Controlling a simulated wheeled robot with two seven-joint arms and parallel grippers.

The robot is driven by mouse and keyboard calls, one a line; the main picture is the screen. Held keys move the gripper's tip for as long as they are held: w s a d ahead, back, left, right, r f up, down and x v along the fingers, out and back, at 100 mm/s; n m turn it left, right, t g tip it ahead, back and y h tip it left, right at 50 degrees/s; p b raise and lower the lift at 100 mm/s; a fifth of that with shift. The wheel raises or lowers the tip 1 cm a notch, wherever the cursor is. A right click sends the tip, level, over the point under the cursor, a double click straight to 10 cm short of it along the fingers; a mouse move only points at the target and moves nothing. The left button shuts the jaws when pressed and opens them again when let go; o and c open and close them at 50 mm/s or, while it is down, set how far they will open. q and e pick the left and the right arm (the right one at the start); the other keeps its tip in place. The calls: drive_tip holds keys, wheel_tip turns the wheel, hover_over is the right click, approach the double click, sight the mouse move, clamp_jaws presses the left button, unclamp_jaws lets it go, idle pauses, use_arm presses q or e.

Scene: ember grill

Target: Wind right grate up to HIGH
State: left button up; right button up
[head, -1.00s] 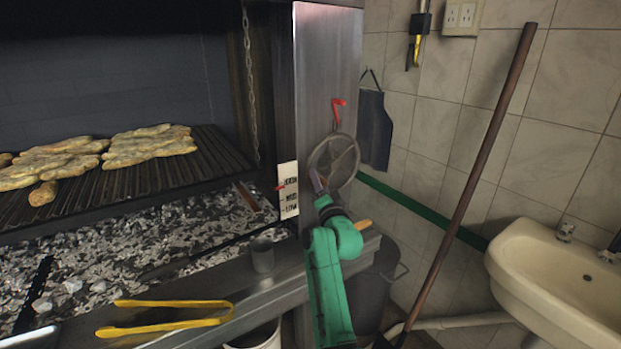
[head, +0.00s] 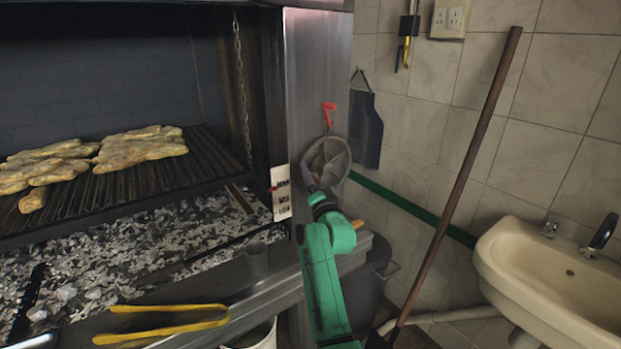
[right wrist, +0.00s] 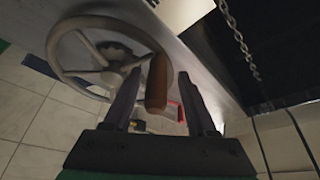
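The spoked hand wheel (head: 326,165) is on the steel post right of the grill, below a red hook-shaped lever (head: 329,112). My right gripper (head: 311,187) is at its lower left. In the right wrist view the wheel (right wrist: 62,62) has a wooden handle (right wrist: 157,82), which shows between the fingers of my right gripper (right wrist: 160,85). The fingers are apart, with a gap on the right; contact is unclear. The grate (head: 150,185) holds several pieces of food (head: 140,150). A red pointer (head: 272,188) by the height label (head: 282,207) sits just below the top mark. My left gripper is not in view.
Yellow tongs (head: 165,322) and a metal cup (head: 256,260) are on the front ledge. A chain (head: 240,90) hangs beside the post. A pole (head: 460,175) leans at the right, near the sink (head: 520,265). A dark bin (head: 365,285) is below.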

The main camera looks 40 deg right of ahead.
drive_tip(key=shift+s+f, duration=0.1)
drive_tip(key=shift+f, duration=0.15)
drive_tip(key=shift+s+a+f, duration=0.1)
drive_tip(key=shift+s+a, duration=0.05)
drive_tip(key=shift+s, duration=0.15)
drive_tip(key=p+v, duration=0.2)
drive_tip(key=v, duration=1.1)
drive_tip(key=shift+s+p, duration=0.3)
drive_tip(key=shift+s, duration=0.1)
drive_tip(key=shift+a, duration=0.1)
